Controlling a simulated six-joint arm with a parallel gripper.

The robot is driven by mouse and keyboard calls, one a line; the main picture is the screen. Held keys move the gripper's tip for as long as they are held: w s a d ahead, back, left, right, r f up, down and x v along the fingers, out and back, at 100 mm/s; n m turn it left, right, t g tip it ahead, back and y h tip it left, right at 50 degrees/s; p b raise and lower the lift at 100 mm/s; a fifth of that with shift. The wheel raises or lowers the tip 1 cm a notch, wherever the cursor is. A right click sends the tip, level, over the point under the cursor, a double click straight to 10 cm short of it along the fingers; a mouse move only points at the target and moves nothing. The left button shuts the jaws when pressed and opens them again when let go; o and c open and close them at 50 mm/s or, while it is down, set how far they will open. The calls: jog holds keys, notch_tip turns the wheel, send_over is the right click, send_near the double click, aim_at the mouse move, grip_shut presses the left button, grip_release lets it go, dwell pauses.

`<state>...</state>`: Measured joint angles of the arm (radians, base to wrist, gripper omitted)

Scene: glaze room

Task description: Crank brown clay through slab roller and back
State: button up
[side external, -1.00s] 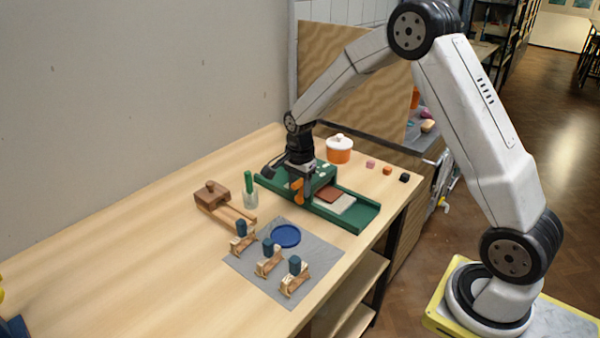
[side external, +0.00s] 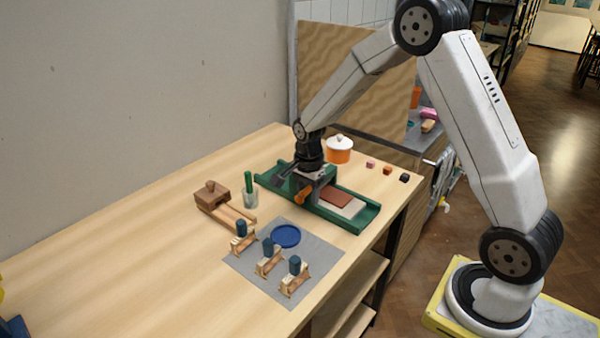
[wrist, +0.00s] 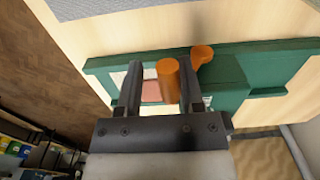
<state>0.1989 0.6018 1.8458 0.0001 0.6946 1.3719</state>
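The slab roller (side external: 353,217) is a green bed with a raised roller housing, standing near the table's right edge. The brown clay (side external: 337,198) lies on a pale sheet (side external: 352,209) on the bed, right of the housing. The clay shows partly between my fingers in the wrist view (wrist: 151,91). The orange crank handle (side external: 300,196) is on the roller's front side. My gripper (wrist: 160,72) is at the crank, with the orange handle (wrist: 168,80) between its fingers. The handle is close to the right finger, with a gap to the left one. Contact is unclear.
An orange pot (side external: 339,155) with a white lid stands behind the roller. Several small coloured cubes (side external: 387,170) lie right of it. A glass with a green tool (side external: 250,195), a wooden block (side external: 211,194) and a grey mat (side external: 260,283) with a blue dish are left and in front.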

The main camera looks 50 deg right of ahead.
jog(key=shift+s, duration=0.1)
jog(key=shift+s+f, duration=0.85)
jog(key=shift+f, duration=0.05)
jog(key=shift+w, duration=0.4)
jog(key=shift+r, duration=0.1)
notch_tip(320, 180, up, 7)
dwell(1.0)
